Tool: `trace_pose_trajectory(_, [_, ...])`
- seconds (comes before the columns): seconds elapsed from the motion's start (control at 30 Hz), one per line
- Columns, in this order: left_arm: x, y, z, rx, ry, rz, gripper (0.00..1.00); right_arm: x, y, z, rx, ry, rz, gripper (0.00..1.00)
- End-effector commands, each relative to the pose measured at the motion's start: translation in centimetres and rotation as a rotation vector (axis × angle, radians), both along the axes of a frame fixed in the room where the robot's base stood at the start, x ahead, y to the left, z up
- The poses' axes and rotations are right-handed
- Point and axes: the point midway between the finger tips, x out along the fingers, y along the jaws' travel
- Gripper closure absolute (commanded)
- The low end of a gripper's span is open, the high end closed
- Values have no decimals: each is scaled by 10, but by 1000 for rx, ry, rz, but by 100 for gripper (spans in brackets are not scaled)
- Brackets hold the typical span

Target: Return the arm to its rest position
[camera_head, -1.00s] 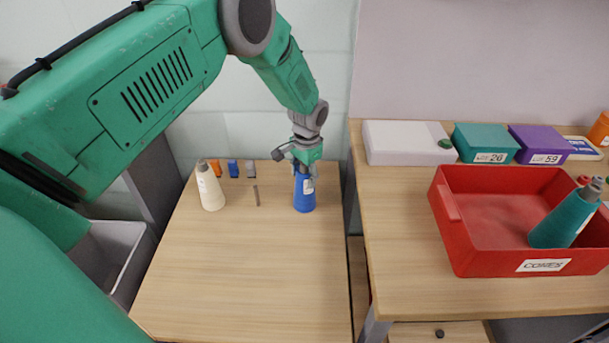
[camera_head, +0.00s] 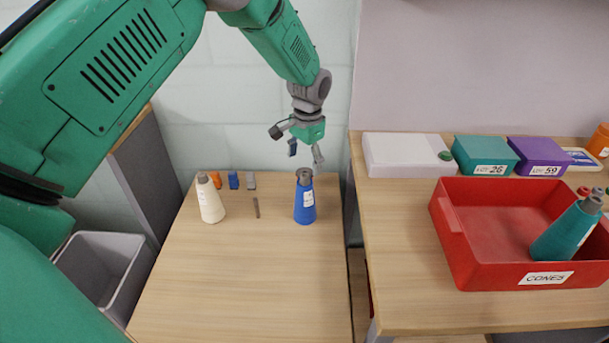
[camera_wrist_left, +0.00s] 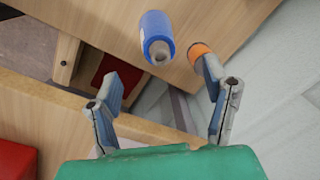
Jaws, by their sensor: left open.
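My left gripper (camera_head: 306,153) is open and empty, raised above the blue cone (camera_head: 305,203) on the left table. The blue cone stands upright, apart from the fingers. In the left wrist view the open left gripper (camera_wrist_left: 160,105) shows both fingers spread, with the blue cone (camera_wrist_left: 156,36) beyond them. My left arm (camera_head: 110,65) reaches in from the left and bends down over the table's back edge. My right gripper is not in view.
A red bin (camera_head: 449,228) holding a teal cone (camera_head: 566,232) is on the right table. A grey bin (camera_head: 130,285) is at lower left. The left table's front is clear.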

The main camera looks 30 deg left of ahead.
Motion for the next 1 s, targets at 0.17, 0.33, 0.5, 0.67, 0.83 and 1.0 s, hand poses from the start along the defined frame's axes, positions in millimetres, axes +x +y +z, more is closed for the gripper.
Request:
trace_pose_trajectory(0.17, [-1, -1, 16, -1, 1, 0, 31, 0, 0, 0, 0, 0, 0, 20])
trace_pose_trajectory(0.33, [-1, -1, 19, -1, 2, 0, 31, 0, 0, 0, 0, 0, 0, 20])
trace_pose_trajectory(0.5, [-17, -10, -9, -11, 8, 1, 31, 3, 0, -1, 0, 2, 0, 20])
trace_pose_trajectory(0.67, [-74, -37, -81, -40, 8, 18, 31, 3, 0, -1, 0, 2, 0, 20])
trace_pose_trajectory(0.83, [-179, -66, -153, -75, 1, 66, 31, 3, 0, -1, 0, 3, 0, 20])
trace_pose_trajectory(1.0, [-295, -83, -181, -85, -8, 127, 31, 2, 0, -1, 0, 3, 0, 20])
